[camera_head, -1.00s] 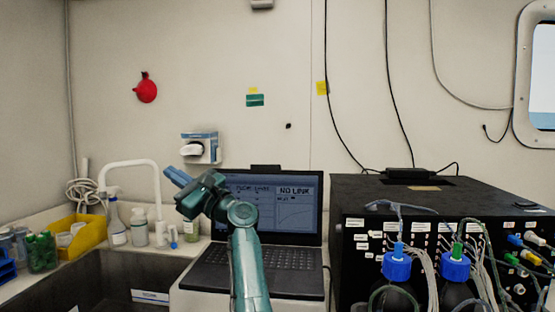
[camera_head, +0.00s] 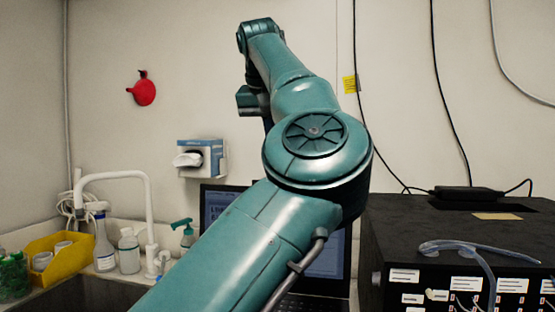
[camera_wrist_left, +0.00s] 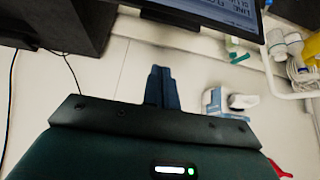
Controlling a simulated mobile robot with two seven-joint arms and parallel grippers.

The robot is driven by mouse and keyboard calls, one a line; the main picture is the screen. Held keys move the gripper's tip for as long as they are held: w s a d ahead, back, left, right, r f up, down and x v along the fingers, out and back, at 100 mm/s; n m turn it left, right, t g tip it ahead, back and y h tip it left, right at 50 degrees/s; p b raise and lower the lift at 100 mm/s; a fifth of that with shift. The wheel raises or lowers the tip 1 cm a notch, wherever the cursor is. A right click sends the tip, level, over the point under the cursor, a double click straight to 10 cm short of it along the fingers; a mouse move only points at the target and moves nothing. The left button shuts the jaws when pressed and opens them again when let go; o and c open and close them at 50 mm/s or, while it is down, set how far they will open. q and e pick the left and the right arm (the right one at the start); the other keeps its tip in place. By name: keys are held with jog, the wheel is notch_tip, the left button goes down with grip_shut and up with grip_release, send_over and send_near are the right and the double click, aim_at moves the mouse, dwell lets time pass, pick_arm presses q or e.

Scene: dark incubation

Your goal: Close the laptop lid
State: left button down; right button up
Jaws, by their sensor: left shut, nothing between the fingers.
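The laptop stands open on the counter, its lid (camera_head: 213,207) upright with the screen lit. My left arm covers most of the screen in the head view, and only a strip of the keyboard (camera_head: 312,303) shows. The screen (camera_wrist_left: 222,8) also shows at the top edge of the left wrist view, which looks inverted. My left gripper (camera_wrist_left: 161,72) is shut and empty, its fingertips against a background of pale wall, apart from the lid in the picture. In the head view its fingers are hidden behind my arm. My right gripper is not in view.
A black instrument box (camera_head: 455,240) with tubing stands right of the laptop. A white tap (camera_head: 118,178), bottles (camera_head: 104,245) and a yellow bin (camera_head: 62,262) are at the left. A glove box (camera_head: 202,158) hangs on the wall behind.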

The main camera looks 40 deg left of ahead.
pick_arm(q)
notch_tip(320, 180, down, 8)
jog(key=b, duration=0.1)
jog(key=shift+w+a+r+b, duration=0.25)
jog(key=shift+w+a+b, duration=0.05)
jog(key=shift+a, duration=0.05)
dwell(0.3)
